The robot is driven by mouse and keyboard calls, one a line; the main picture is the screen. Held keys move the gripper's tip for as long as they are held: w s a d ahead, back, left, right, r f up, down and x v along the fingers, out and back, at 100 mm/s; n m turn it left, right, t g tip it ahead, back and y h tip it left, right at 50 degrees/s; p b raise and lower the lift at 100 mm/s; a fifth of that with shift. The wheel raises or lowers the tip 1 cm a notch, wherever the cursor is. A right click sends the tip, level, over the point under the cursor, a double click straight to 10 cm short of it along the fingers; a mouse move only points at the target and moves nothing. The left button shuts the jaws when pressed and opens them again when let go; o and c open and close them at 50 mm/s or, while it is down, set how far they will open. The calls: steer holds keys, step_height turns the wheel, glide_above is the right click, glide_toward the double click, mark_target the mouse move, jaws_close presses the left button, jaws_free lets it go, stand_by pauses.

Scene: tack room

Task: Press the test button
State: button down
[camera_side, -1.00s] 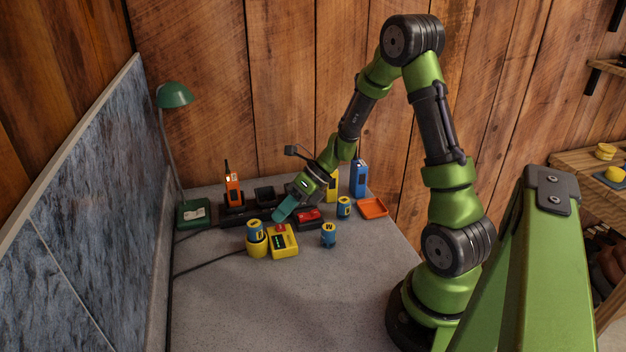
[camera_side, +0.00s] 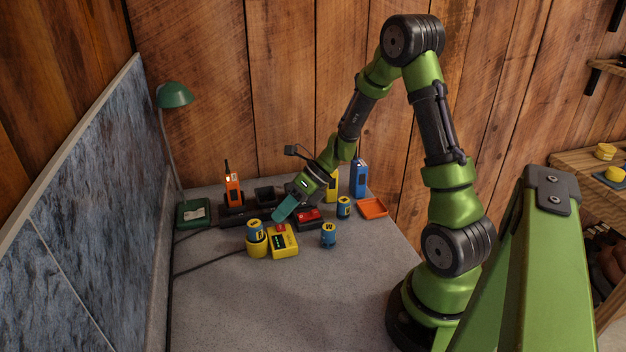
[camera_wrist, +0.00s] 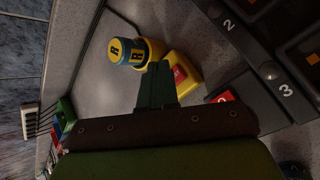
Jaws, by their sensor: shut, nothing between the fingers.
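A yellow box (camera_side: 284,242) with a red patch on top sits on the grey table in the side view. It also shows in the wrist view (camera_wrist: 188,78), partly behind my fingers, its red patch just right of them. I cannot make out for certain which part is the test button. My gripper (camera_side: 278,217) is shut and empty, its teal fingers pointing down and left just behind the box. In the wrist view the fingertips (camera_wrist: 158,66) overlap the box's near side; I cannot tell whether they touch it.
A blue-topped battery stands in a yellow holder (camera_side: 257,246) left of the box. Another battery (camera_side: 328,235) stands to its right. Behind are a black charger rack (camera_side: 237,215) with an orange radio (camera_side: 233,188) and an orange tray (camera_side: 373,208). The table's front is clear.

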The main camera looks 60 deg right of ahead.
mark_target(284, 225)
steer(key=shift+f, duration=0.1)
stand_by(0.3)
steer(key=shift+f, duration=0.35)
steer(key=shift+f, duration=0.25)
stand_by(0.4)
steer(key=shift+r, duration=0.7)
step_height(284, 225, up, 6)
stand_by(0.6)
stand_by(0.5)
